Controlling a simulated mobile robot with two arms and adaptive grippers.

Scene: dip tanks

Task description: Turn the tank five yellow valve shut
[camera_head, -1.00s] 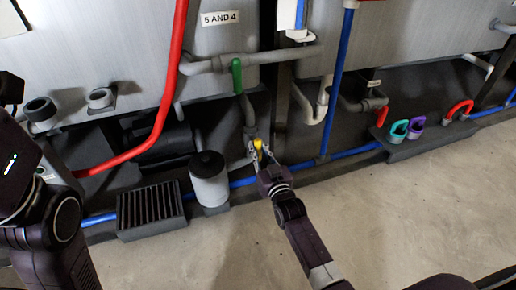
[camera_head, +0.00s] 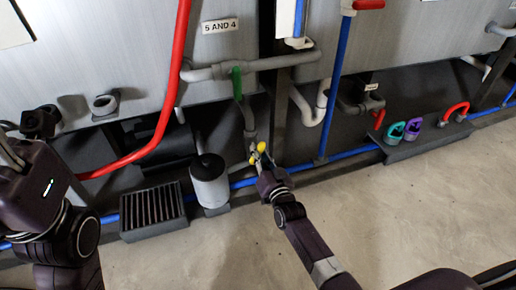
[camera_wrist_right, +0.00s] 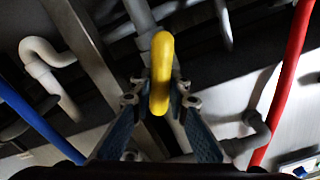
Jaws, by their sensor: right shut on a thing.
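The yellow valve handle (camera_head: 261,147) sits low on the grey pipe below the green handle, under the "5 AND 4" label (camera_head: 220,26). My right gripper (camera_head: 258,155) is shut on it, and yellow shows on both sides of the fingers. In the right wrist view the yellow handle (camera_wrist_right: 160,75) stands lengthwise between the two fingers (camera_wrist_right: 158,105). The valve body behind it is mostly hidden. My left gripper (camera_head: 10,150) is at the left edge, away from the valve; its fingers are partly cut off.
A green handle (camera_head: 237,83) is just above. A grey canister (camera_head: 210,182) and a black grate (camera_head: 152,210) stand to the left. Red (camera_head: 174,95) and blue (camera_head: 337,85) pipes run nearby. Coloured handles sit on a ledge at right. The front floor is clear.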

